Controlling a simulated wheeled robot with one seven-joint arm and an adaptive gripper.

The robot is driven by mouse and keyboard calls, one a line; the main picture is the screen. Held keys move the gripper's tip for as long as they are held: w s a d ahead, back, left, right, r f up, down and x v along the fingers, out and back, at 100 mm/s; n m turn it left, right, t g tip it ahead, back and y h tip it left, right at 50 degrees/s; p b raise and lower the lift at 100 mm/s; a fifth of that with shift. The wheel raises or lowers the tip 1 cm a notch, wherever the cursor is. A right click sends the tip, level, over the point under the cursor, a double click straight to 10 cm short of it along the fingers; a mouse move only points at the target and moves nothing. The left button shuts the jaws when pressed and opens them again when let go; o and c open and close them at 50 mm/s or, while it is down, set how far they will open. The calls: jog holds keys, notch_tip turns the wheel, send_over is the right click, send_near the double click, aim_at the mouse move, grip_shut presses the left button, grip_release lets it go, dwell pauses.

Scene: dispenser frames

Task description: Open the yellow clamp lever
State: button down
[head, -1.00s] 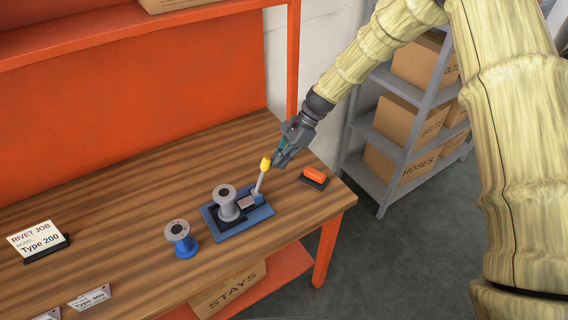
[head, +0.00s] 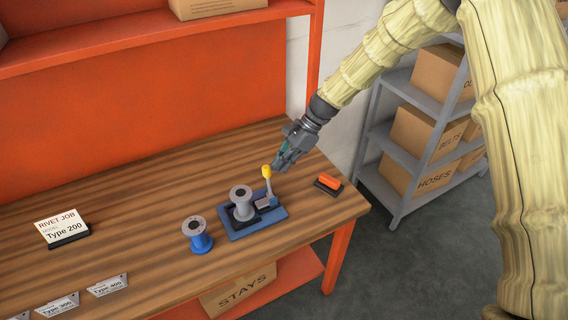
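The yellow clamp lever (head: 267,172) has a yellow knob on a grey arm and stands nearly upright. It rises from the right side of a blue fixture plate (head: 240,231). A grey spool (head: 241,203) stands on that plate, left of the lever. My gripper (head: 279,166) is at the lever's right side, with its fingers pointing down beside the yellow knob. Whether the fingers touch the knob, and how far apart they are, I cannot tell at this size.
A blue spool with a grey top (head: 197,234) stands left of the plate. An orange-topped block (head: 328,184) lies right of my gripper. A "Type 200" sign (head: 63,228) and several small labels are at left. The wooden bench (head: 140,190) is otherwise clear. Grey shelves (head: 399,140) stand at right.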

jog(key=shift+s+a, duration=0.15)
jog(key=shift+a, duration=0.15)
jog(key=shift+r, duration=0.15)
notch_tip(320, 180, up, 9)
jog(key=d+p, duration=0.2)
jog(key=p, duration=0.4)
jog(key=shift+w+d+r, duration=0.15)
jog(key=shift+w+r, duration=0.05)
jog(key=shift+w, duration=0.25)
